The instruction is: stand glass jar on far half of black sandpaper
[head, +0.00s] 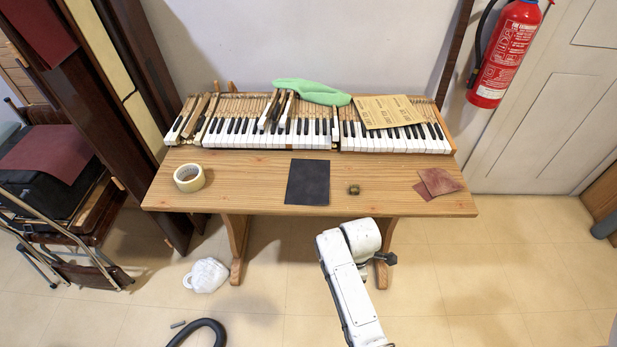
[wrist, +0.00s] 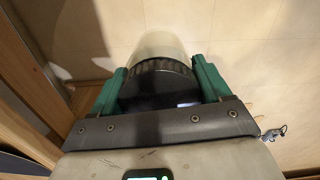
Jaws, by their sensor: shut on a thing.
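The black sandpaper (head: 308,182) lies flat on the front middle of the wooden table in the head view, with nothing on it. In the wrist view my gripper (wrist: 160,88) is shut on the glass jar (wrist: 160,45), with its green fingers on either side of the black ribbed lid (wrist: 160,72). The jar's pale, see-through body points away from the wrist camera, with floor behind it. In the head view my white arm is in front of the table, right of the sandpaper; the jar is not visible there.
The wooden table (head: 250,196) carries a tape roll (head: 189,178) at left, a small brass-coloured object (head: 354,189) right of the sandpaper, and reddish sandpaper pieces (head: 438,183) at right. Piano keys (head: 270,134) line the back. A white bag (head: 206,275) lies on the floor.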

